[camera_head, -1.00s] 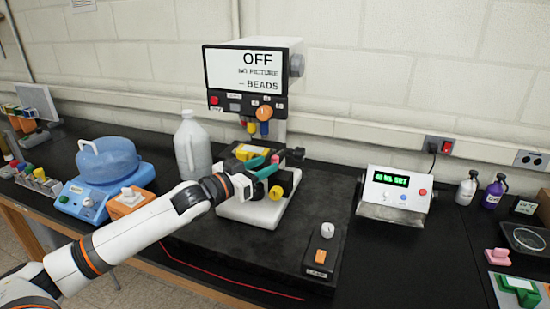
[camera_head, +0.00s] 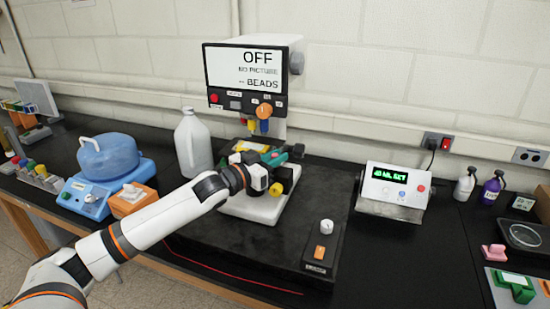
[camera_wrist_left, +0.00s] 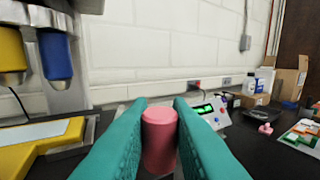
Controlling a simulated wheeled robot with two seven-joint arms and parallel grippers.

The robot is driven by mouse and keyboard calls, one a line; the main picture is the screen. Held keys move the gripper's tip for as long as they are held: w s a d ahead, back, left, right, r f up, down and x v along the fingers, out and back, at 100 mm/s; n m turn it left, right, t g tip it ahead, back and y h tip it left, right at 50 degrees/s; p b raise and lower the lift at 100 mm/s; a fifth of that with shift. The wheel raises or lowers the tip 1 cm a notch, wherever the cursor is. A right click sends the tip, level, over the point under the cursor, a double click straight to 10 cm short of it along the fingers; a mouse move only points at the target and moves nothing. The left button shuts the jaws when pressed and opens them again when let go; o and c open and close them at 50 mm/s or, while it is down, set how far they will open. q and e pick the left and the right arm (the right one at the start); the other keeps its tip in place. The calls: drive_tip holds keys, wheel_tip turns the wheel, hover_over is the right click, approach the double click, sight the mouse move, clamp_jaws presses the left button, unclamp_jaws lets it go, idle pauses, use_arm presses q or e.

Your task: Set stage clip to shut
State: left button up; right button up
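My left gripper (camera_head: 274,157) reaches in over the white microscope base (camera_head: 240,207), under the display head. The left wrist view shows its two teal fingers (camera_wrist_left: 160,102), one on each side of a pink upright cylinder (camera_wrist_left: 160,140). The cylinder fills most of the gap between them; whether they press on it is unclear. It may be the stage clip's handle, but the clip itself is not clear to see. The yellow stage part (camera_wrist_left: 40,145) with a pale plate lies to the left in that view. My arm hides much of the stage in the head view. My right gripper is out of view.
The display head (camera_head: 245,80) reads OFF, with coloured objectives (camera_wrist_left: 55,55) below. A yellow knob (camera_head: 276,189) sits just below the gripper. A white jug (camera_head: 192,145) stands left, a control box (camera_head: 393,188) right.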

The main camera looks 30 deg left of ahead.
use_arm(q)
clamp_jaws()
